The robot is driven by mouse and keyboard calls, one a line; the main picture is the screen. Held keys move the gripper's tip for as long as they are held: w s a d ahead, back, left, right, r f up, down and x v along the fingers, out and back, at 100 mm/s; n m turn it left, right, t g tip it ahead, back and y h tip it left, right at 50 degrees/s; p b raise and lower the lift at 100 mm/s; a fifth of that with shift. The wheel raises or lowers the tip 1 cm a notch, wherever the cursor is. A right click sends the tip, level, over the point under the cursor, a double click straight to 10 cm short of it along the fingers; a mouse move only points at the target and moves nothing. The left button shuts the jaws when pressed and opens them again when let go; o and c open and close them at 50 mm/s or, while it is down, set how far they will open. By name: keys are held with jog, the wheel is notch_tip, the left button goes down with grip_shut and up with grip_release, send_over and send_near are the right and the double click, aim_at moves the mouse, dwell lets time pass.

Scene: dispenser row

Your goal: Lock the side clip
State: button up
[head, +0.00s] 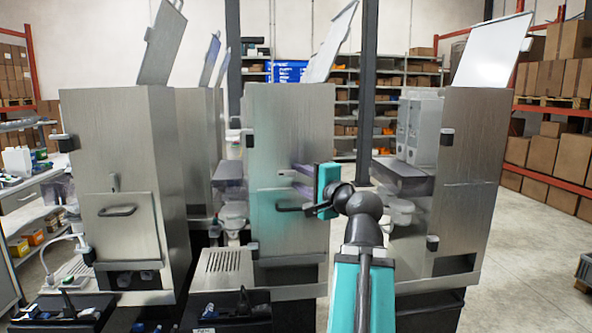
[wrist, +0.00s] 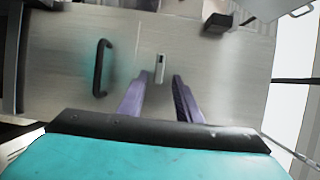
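A small metal clip (wrist: 159,69) is on the brushed-metal panel in the wrist view. It lies parallel to the panel seam, beside it on the side away from the black handle (wrist: 102,68). My gripper (wrist: 158,84) is open, its two purple fingers apart and pointing at the panel, with the clip framed between and just beyond the fingertips. I cannot tell whether they touch the panel.
Another dispenser (head: 468,150) stands at right. Black trays (head: 225,315) with small items sit low in front. Open floor (head: 530,260) lies at right.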

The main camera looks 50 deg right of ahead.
aim_at(291, 174)
jog(key=shift+w+d+r+p, duration=0.15)
jog(key=shift+w+p, duration=0.35)
jog(key=shift+w, duration=0.15)
jog(key=shift+w+d+f+p, duration=0.15)
jog(key=shift+w+p, duration=0.1)
jog(key=shift+w, duration=0.15)
jog(key=shift+w+f+p, duration=0.1)
jog(key=shift+w+p, duration=0.1)
jog(key=shift+w, duration=0.2)
jog(key=shift+c, duration=0.2)
grip_shut()
jog(key=shift+d+r, duration=0.1)
jog(key=shift+d, duration=0.15)
jog(key=shift+a, duration=0.1)
